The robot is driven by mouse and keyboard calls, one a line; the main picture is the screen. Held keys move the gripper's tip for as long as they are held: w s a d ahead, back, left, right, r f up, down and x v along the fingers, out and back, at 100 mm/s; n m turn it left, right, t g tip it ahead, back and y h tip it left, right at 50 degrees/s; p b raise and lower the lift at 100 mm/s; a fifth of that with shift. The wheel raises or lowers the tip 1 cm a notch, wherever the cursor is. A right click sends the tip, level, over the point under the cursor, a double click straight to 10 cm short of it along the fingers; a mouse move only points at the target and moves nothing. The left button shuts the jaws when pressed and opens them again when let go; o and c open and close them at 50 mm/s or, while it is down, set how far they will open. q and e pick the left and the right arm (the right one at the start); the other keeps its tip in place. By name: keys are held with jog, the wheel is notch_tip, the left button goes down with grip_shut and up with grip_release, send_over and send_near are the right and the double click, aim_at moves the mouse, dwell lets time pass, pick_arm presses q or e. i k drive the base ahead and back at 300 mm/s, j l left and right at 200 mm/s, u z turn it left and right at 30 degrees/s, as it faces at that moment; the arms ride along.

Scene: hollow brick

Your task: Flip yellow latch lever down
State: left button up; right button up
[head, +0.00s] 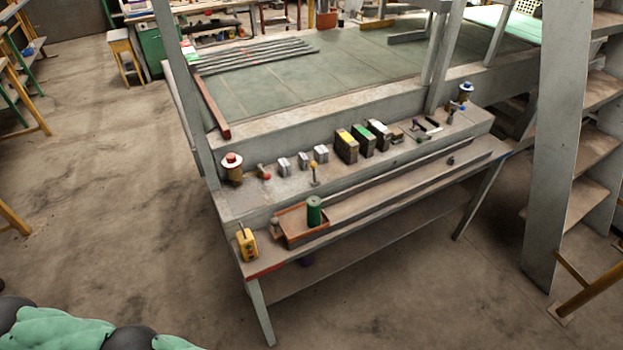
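A yellow box (247,245) with dark spots and a thin upright stem on top stands at the front left corner of the workbench. A small lever with a yellow tip (314,165) stands upright on the bench's raised ledge, in front of the small metal blocks. I cannot tell from this distance which of the two is the latch lever. Neither of my grippers is in view. Only a mint-green and dark part of my own body shows at the bottom left, well apart from the bench.
A tall grey shelf or ladder (558,140) stands at the right. The floor (130,210) left of the bench is clear.

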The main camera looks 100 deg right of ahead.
aim_at(313, 165)
jog(key=i+z, duration=0.2)
jog(key=z, duration=0.25)
jog(key=i+z, duration=0.25)
jog(key=z, duration=0.2)
jog(key=i+z, duration=0.2)
jog(key=z, duration=0.3)
jog(key=i+j+z, duration=0.2)
jog(key=z, duration=0.25)
jog(key=i+z, duration=0.15)
jog(key=z, duration=0.3)
jog(key=i+j+z, duration=0.1)
jog(key=z, duration=0.35)
jog(key=i+j+z, duration=0.1)
jog(key=z, duration=0.35)
jog(key=i+j+z, duration=0.15)
jog(key=z, duration=0.3)
jog(key=j+z, duration=0.25)
jog(key=z, duration=0.2)
jog(key=i, duration=0.05)
